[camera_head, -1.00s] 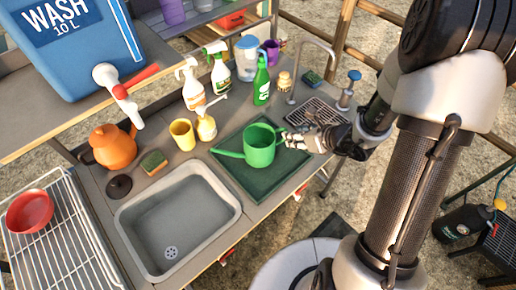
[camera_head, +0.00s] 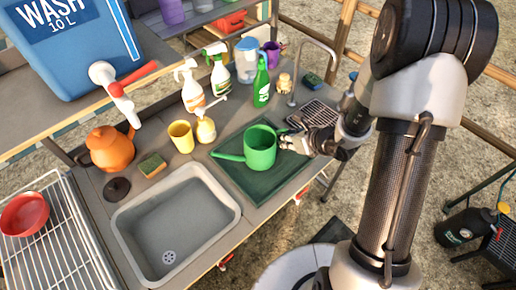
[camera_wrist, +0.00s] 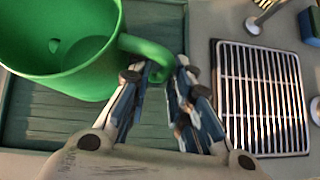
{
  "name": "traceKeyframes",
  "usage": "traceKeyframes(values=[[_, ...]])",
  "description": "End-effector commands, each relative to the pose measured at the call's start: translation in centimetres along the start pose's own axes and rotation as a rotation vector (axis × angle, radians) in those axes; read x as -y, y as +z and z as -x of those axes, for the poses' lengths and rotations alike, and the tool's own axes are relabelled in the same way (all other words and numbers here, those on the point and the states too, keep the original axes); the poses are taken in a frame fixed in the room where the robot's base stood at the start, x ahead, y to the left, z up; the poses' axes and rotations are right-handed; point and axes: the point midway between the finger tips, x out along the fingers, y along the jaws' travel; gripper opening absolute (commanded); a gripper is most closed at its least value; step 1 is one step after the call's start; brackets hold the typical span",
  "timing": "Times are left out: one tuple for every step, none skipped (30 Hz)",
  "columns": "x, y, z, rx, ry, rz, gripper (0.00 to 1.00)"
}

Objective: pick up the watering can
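The green watering can (camera_head: 260,150) stands upright on a dark green tray (camera_head: 258,184), its spout pointing left in the head view. In the wrist view the can (camera_wrist: 70,75) fills the upper left, and its curved handle (camera_wrist: 145,48) reaches toward my fingers. My gripper (camera_head: 290,143) is at the handle side of the can. In the wrist view the two fingers of my gripper (camera_wrist: 163,75) are apart, with the outer bend of the handle between their tips. Firm contact does not show.
A metal drain grate (camera_wrist: 262,98) lies right of the fingers.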

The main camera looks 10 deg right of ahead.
Motion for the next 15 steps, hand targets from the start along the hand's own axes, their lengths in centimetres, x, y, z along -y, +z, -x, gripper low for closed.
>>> traceKeyframes(values=[[0.03, 0.01, 0.01, 0.000, -0.001, 0.000, 0.13], [0.03, 0.01, 0.01, 0.000, -0.001, 0.000, 0.11], [0.03, 0.01, 0.01, 0.000, -0.001, 0.000, 0.09], [0.04, 0.01, 0.01, 0.000, -0.001, 0.000, 0.07], [0.04, 0.01, 0.01, 0.000, -0.001, 0.000, 0.04], [0.04, 0.00, 0.01, 0.000, -0.001, 0.000, 0.02], [0.04, 0.01, 0.01, 0.000, -0.001, 0.000, 0.00], [0.04, 0.00, 0.01, 0.000, -0.001, 0.000, 0.00], [0.04, 0.00, 0.01, 0.000, -0.001, 0.000, 0.00], [0.04, 0.00, 0.01, 0.000, -0.001, 0.000, 0.00], [0.03, 0.00, 0.01, 0.000, -0.001, 0.000, 0.00], [0.03, 0.00, 0.01, 0.000, -0.001, 0.000, 0.00], [0.03, 0.00, 0.00, 0.000, -0.001, 0.000, 0.00], [0.03, 0.00, 0.00, 0.000, -0.001, 0.000, 0.00], [0.03, 0.00, 0.00, 0.000, -0.001, 0.000, 0.00]])
